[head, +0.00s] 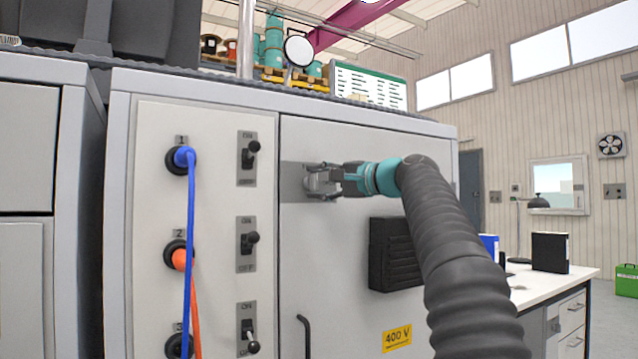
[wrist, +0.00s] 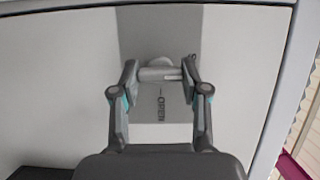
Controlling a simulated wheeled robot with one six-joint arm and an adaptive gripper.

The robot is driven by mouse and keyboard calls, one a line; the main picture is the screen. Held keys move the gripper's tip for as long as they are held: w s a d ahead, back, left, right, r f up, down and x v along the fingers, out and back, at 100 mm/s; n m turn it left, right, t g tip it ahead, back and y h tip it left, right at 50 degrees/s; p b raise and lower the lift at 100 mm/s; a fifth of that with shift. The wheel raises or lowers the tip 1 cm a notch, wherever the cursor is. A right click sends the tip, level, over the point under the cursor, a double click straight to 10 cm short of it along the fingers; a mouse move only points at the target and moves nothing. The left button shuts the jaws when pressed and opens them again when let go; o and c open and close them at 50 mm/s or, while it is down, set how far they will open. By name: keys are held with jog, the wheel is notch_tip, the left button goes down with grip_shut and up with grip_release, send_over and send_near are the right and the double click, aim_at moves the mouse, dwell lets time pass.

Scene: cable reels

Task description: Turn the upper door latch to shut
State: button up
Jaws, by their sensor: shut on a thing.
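The upper door latch (wrist: 159,73) is a light grey handle on a darker grey plate (wrist: 160,25), seen in the wrist view. The word OPEN is printed on the plate, below the handle in that view. My gripper (wrist: 160,76) is shut on the latch handle, with one finger at each side. In the head view my gripper (head: 322,181) is at the latch plate (head: 292,183), high on the left side of the grey cabinet door (head: 340,250). There my fingers hide most of the handle, so its exact angle is hard to tell.
A black vented box (head: 391,255) sticks out from the door below my gripper. A black door handle (head: 306,335) is lower left. Left of the door are switches (head: 248,158) and sockets with a blue cable (head: 189,230) and an orange cable (head: 193,300). A desk (head: 545,280) stands right.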

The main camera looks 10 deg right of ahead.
jog(key=o, duration=1.1)
jog(key=shift+o, duration=0.2)
jog(key=shift+d, duration=0.1)
jog(key=v, duration=1.2)
